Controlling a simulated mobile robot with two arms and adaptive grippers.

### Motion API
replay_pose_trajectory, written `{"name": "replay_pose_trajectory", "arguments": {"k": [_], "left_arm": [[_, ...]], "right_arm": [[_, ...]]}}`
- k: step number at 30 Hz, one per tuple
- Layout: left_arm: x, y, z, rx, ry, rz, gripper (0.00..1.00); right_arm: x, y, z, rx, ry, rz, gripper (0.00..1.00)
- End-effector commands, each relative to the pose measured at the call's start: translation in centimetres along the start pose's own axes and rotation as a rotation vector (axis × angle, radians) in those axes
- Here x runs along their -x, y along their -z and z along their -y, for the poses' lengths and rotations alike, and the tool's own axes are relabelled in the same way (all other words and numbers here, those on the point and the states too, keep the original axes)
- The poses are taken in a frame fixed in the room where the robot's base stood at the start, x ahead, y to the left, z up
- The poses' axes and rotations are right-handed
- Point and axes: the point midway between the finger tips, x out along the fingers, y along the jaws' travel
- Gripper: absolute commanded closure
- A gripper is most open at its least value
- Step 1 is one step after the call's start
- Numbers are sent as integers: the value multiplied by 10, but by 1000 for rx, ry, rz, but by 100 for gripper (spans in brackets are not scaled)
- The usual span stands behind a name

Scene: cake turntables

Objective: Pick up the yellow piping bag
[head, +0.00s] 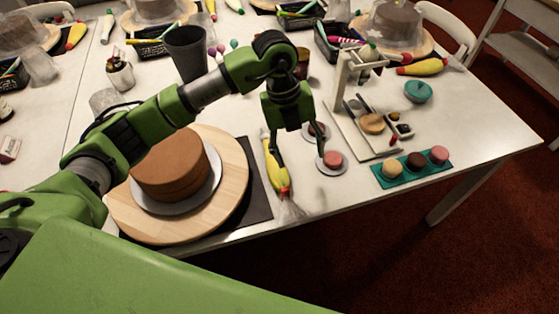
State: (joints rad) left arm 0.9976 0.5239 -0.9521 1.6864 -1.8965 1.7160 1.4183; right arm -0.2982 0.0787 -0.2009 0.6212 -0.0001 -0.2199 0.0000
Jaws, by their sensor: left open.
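The yellow piping bag (277,176) lies on the white table, just right of the wooden turntable's dark mat, with its clear end near the table's front edge. My left gripper (299,158) comes in from the left and points down over the upper part of this bag. Its fingers are apart, one by the bag and one to its right over the small round plates. I cannot tell whether a finger touches the bag. Other yellow bags lie farther off, one at the right back (422,67). My right gripper is not in view.
A brown cake (170,163) stands on the wooden turntable (236,190) to the left. Small plates with pink pieces (331,162) sit close right of the gripper. A white stand (347,120) and a teal tray (425,172) are farther right. A grey cup (187,55) stands behind my arm.

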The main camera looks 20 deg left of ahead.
Motion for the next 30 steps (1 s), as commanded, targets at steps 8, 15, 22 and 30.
{"name": "replay_pose_trajectory", "arguments": {"k": [8, 15, 22, 30], "left_arm": [[14, -42, -52, 122, -201, 128, 40], [-31, -46, -61, 119, -200, 125, 40], [-57, -50, -65, 116, -196, 127, 40], [-85, -54, -70, 118, -197, 124, 40]], "right_arm": [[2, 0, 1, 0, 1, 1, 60], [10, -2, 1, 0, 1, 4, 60], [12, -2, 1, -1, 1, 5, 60], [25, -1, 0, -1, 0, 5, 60]]}}
